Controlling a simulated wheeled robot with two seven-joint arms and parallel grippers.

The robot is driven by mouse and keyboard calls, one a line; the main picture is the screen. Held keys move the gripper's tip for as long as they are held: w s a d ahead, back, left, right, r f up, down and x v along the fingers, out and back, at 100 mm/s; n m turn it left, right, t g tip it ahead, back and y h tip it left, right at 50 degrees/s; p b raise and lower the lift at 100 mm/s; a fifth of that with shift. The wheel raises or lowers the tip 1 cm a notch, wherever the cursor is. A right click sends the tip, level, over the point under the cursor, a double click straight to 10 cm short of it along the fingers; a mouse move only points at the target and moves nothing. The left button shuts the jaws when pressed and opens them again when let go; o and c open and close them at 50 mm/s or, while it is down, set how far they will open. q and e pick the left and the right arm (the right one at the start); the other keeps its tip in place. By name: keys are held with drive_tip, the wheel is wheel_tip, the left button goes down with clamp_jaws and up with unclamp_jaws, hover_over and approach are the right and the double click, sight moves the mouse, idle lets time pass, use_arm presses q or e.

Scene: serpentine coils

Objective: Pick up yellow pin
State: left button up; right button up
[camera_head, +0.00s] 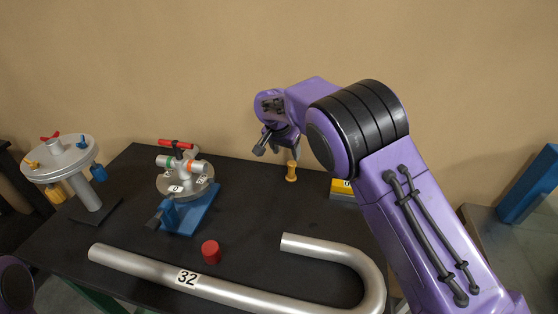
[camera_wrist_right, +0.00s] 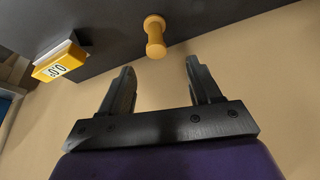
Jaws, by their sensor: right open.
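The yellow pin (camera_head: 291,171) stands upright on the black table near its back edge in the head view. In the right wrist view the yellow pin (camera_wrist_right: 155,37) is beyond the fingertips, roughly midway between them. My right gripper (camera_head: 268,143) is just left of and above the pin in the head view, apart from it. In the right wrist view my right gripper (camera_wrist_right: 158,68) has its two dark fingers spread with nothing between them. My left gripper is not in view; only a bit of purple arm shows at the lower left.
A yellow and grey block (camera_head: 343,188) lies right of the pin; it shows in the wrist view (camera_wrist_right: 60,63). A silver bent pipe (camera_head: 225,295) marked 32 and a red cylinder (camera_head: 210,252) lie in front. A blue-based valve fixture (camera_head: 190,212) and a round stand (camera_head: 60,160) are left.

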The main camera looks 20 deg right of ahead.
sight(291, 164)
drive_tip(key=p+x, duration=0.1)
drive_tip(key=x, duration=0.1)
drive_tip(key=p+x, duration=0.1)
drive_tip(key=x, duration=0.1)
drive_tip(key=s+p+x, duration=0.1)
drive_tip(key=x, duration=0.1)
drive_tip(key=shift+d, duration=0.2)
drive_tip(key=x, duration=0.2)
drive_tip(key=p+x, duration=0.1)
drive_tip(key=shift+w+a+f, duration=0.2)
drive_tip(key=shift+w+f, duration=0.1)
drive_tip(key=shift+w, duration=0.1)
drive_tip(key=shift+d+f, duration=0.15)
drive_tip(key=shift+f, duration=0.15)
drive_tip(key=shift+s+r, duration=0.2)
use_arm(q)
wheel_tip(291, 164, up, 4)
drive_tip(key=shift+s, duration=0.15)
use_arm(e)
clamp_jaws()
